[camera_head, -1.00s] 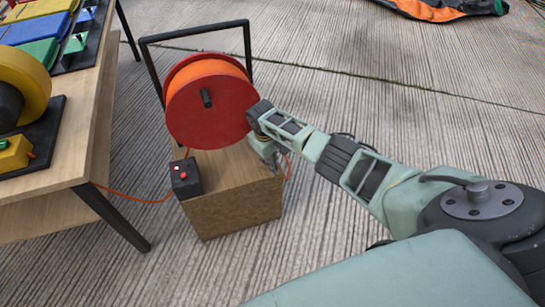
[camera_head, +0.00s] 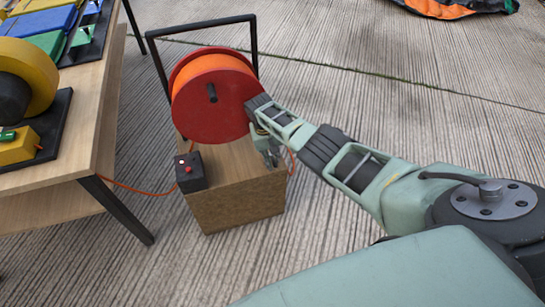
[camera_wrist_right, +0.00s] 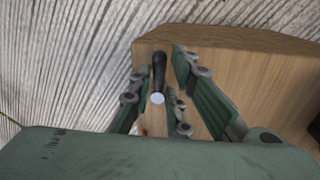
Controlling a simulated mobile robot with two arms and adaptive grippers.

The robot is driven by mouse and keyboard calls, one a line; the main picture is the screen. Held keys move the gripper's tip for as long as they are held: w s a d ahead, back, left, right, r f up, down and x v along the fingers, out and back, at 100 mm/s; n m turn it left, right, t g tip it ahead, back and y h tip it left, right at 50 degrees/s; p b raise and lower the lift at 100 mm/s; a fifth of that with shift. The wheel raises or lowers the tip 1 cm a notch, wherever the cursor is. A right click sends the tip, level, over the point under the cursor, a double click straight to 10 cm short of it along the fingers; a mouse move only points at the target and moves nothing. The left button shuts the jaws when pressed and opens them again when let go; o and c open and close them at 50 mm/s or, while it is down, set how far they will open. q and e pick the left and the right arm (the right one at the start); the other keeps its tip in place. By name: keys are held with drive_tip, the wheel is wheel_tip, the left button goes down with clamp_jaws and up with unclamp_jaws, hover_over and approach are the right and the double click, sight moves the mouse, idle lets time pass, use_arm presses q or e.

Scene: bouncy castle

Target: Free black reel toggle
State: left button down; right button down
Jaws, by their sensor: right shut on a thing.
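A red reel (camera_head: 208,107) wound with orange cord stands in a black frame on a wooden block (camera_head: 240,210). My right gripper (camera_head: 272,157) is low beside the reel's right side, at the top of the block. In the right wrist view, the black toggle (camera_wrist_right: 159,68) with a pale round end lies between the fingers of my right gripper (camera_wrist_right: 160,75), which is shut on it. In the head view, the toggle is hidden behind the gripper. My left gripper is out of view.
A black box (camera_head: 190,172) with a red button sits on the block's left front. An orange cord (camera_head: 140,188) runs from there to the wooden table (camera_head: 100,150) at left. Ribbed floor (camera_head: 400,115) is clear at the right.

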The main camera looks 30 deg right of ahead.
drive_tip(key=shift+d+r, duration=0.1)
drive_tip(key=shift+d, duration=0.3)
drive_tip(key=c, duration=1.8)
unclamp_jaws()
drive_tip(key=shift+a, duration=0.1)
drive_tip(key=shift+a+r, duration=0.2)
drive_tip(key=shift+r, duration=0.4)
wheel_tip(320, 180, up, 10)
drive_tip(key=a, duration=0.1)
drive_tip(key=shift+w+a+r, duration=0.15)
drive_tip(key=shift+w+r, duration=0.1)
